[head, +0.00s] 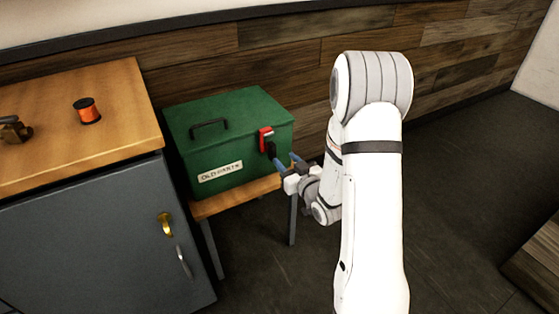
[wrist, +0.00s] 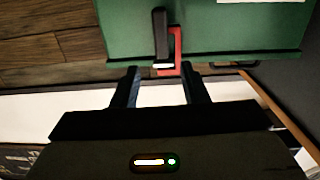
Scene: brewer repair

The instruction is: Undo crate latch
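The green crate (head: 225,140) stands closed on a small wooden stand, with a pale label and a black lid handle. Its latch (head: 265,138) is a red bracket with a black lever on the crate's front right. The latch also shows in the wrist view (wrist: 176,50), near the top middle. My gripper (head: 288,162) is just in front of the latch, its two fingers apart and nothing held between them. In the wrist view my gripper (wrist: 161,76) has one finger on each side of the latch's line. I cannot tell whether the fingertips touch the latch.
A grey cabinet (head: 100,245) with a wooden top stands close left of the crate. An orange spool (head: 87,110) and a dark metal item (head: 14,129) lie on that top. The plank wall (head: 290,65) is behind. Dark floor is open at the right.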

